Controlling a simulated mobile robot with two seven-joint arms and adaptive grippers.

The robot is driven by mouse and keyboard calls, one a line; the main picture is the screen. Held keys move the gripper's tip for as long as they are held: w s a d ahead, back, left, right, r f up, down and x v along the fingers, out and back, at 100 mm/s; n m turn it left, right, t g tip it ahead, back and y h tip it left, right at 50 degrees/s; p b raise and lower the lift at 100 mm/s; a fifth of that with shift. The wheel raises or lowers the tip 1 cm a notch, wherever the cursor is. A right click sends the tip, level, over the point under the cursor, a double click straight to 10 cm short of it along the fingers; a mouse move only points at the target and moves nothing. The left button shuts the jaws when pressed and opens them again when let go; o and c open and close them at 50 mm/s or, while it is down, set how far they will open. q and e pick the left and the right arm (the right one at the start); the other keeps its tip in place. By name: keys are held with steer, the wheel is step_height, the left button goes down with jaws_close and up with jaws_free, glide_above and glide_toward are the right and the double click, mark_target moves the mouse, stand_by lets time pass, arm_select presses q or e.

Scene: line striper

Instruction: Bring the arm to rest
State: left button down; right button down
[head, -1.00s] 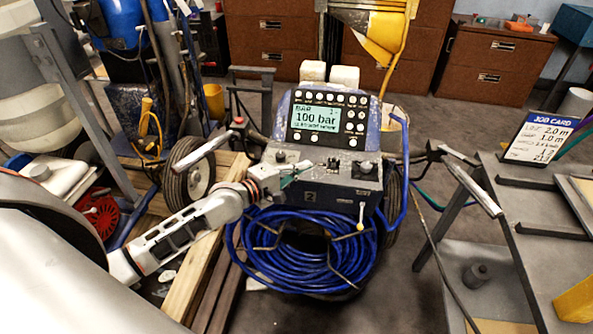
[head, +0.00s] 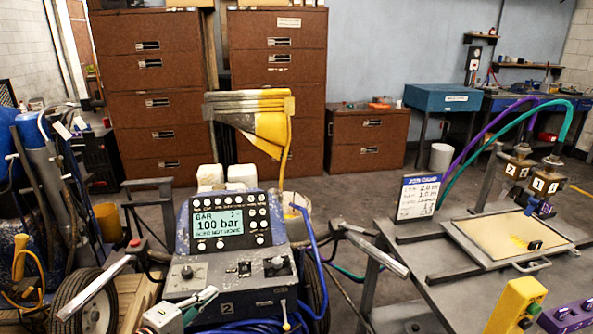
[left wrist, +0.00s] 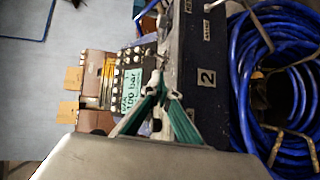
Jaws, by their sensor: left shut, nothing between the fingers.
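My left gripper (head: 205,300) shows at the bottom of the head view, in front of the line striper's control panel (head: 240,272). Its green fingers are shut with nothing between them; in the left wrist view the fingertips (left wrist: 157,88) meet near the panel marked 2. I cannot tell whether they touch the panel. The display (head: 218,226) above reads 100 bar and also shows in the left wrist view (left wrist: 131,88). Most of my left arm is out of the head view. My right gripper is not in view.
A blue hose coil (left wrist: 285,85) lies close beside the panel. A grey handle bar (head: 378,253) sticks out on the right. A bench with a tray (head: 470,248), a job card (head: 418,197) and a yellow box (head: 515,305) stands at right. Brown cabinets (head: 275,65) stand behind.

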arm_select(q)
steer(key=s+d+f+m+g+y, duration=0.1)
steer(key=s+d+f+m, duration=0.3)
steer(key=s+f+m, duration=0.5)
steer(key=s+d+f+m+g+y, duration=0.2)
steer(key=s+f+m, duration=0.7)
steer(key=s, duration=0.7)
steer(key=shift+s+d+g, duration=0.3)
steer(key=shift+d+g, duration=0.2)
steer(key=shift+d, duration=0.65)
